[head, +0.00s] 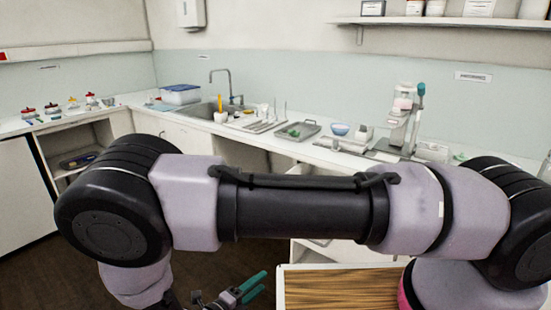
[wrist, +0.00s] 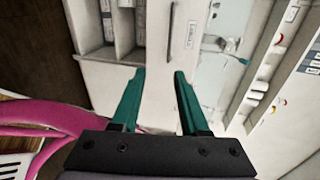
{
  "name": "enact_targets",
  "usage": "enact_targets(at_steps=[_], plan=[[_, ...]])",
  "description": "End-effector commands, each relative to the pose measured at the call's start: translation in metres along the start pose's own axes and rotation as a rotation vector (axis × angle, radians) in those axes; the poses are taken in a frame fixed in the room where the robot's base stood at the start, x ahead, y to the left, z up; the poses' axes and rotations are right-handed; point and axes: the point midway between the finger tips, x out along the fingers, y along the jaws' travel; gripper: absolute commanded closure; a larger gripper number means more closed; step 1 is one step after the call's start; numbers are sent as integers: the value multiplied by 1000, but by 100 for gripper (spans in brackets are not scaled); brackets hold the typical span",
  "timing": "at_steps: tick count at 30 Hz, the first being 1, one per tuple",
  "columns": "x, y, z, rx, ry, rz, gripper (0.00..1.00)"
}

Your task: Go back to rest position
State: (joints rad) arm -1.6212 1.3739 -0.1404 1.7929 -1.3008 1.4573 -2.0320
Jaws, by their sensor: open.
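My gripper (head: 243,291) shows at the bottom of the head view, low in front of the counter, with its green fingers pointing right. In the wrist view my gripper (wrist: 158,98) has its two green fingers apart, with nothing between them. My arm stretches across the middle of the head view and hides part of the counter front and the floor. No object is held.
A long counter (head: 345,160) runs along the back wall with a sink (head: 208,108), a tray (head: 297,131), a blue bowl (head: 340,129) and a mixer-like machine (head: 404,115). A wooden-topped surface (head: 335,288) lies at the bottom, right of my gripper.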

Motion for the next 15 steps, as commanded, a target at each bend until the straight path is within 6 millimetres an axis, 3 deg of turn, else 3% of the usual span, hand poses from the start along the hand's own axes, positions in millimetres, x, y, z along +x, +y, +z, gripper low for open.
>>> enact_targets(at_steps=[8,15], plan=[[5,-26,7,131,94,51,56],[13,-63,15,330,235,114,56]])
